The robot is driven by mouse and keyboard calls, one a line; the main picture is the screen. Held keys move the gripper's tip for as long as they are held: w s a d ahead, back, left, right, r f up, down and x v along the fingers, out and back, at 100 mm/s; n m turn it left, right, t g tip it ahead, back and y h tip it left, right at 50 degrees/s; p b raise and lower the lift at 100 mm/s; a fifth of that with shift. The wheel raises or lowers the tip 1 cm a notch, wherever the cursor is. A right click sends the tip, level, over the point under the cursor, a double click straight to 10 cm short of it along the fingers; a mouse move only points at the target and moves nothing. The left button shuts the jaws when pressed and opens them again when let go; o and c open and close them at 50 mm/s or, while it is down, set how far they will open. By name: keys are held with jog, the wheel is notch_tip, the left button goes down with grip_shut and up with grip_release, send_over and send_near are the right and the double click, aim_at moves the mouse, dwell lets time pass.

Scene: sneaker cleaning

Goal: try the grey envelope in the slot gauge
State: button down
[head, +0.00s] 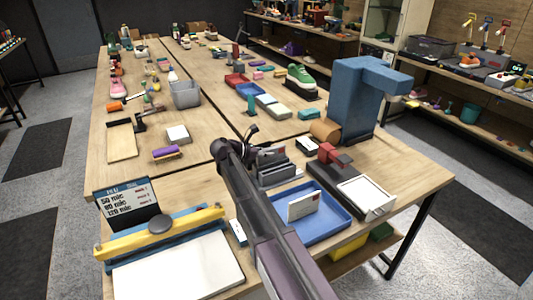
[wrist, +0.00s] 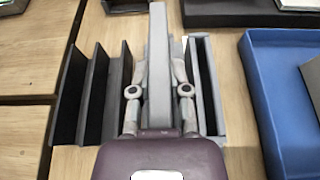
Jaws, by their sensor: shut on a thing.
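My gripper (wrist: 158,78) is shut on the grey envelope (wrist: 158,40), which shows edge-on as a narrow upright strip between the fingers in the wrist view. The slot gauge (wrist: 97,90) is dark grey, with upright walls and slots on both sides of the envelope. It also shows in the head view (head: 280,175), right of my arm. The envelope is lined up over the gauge's middle part. I cannot tell how deep its lower edge is, since the fingers and envelope hide that slot.
A dark scale-like device (head: 338,180) and a big blue stand (head: 355,100) are behind. A white pad with a yellow bar (head: 160,236) lies left of my arm.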

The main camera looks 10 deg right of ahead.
jog(key=shift+f+b, duration=0.95)
jog(key=shift+f, duration=0.05)
dwell(0.5)
jog(key=c, duration=0.5)
grip_release()
jog(key=shift+r, duration=0.15)
notch_tip(320, 180, up, 13)
jog(key=p, duration=1.3)
jog(key=shift+s+f, duration=0.1)
jog(key=shift+f, duration=0.1)
